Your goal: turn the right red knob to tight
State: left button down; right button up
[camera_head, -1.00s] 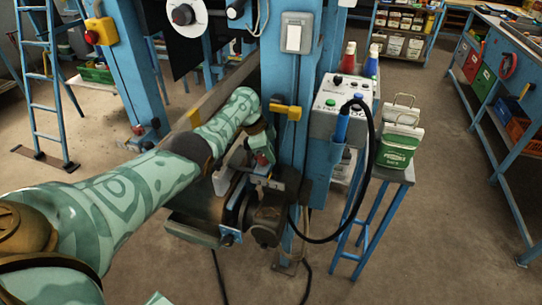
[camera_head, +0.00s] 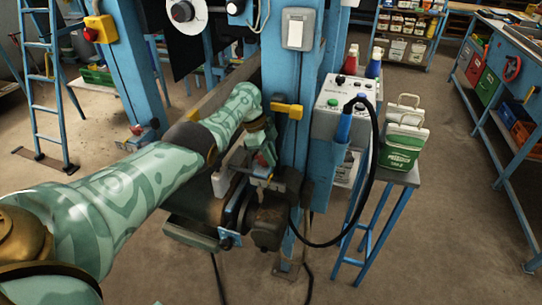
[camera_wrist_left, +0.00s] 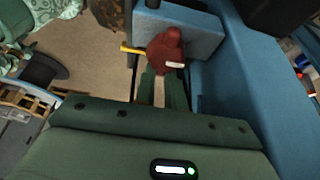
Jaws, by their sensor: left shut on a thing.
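The red knob (camera_wrist_left: 167,48) shows in the left wrist view, mounted at a blue metal block. It has a short white mark at its lower right. My left gripper (camera_wrist_left: 163,76) has its two green fingers shut on the knob's near side. In the head view my left gripper (camera_head: 260,158) is small and low beside the blue post, partly hidden by machine parts, with a bit of red showing at it. How far the knob is turned cannot be told. My right gripper is in neither view.
The blue post (camera_head: 290,80) stands right beside my gripper, with a yellow handle (camera_head: 287,110) above. A control box (camera_head: 343,103) with a hanging black cable and a stand with a green-and-white container (camera_head: 402,152) are to the right. Open floor lies beyond.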

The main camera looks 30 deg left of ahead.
pick_arm(q)
jog(key=shift+s+a+f, duration=0.1)
jog(key=shift+s+f, duration=0.1)
jog(key=shift+f, duration=0.1)
jog(key=c, duration=1.5)
grip_release()
jog(key=shift+o, duration=0.2)
jog(key=shift+a+r, duration=0.1)
jog(key=shift+w, duration=0.1)
jog(key=shift+r, duration=0.25)
jog(key=p+v, duration=0.5)
jog(key=v, duration=1)
jog(key=shift+a+r, duration=0.25)
jog(key=shift+r, duration=0.05)
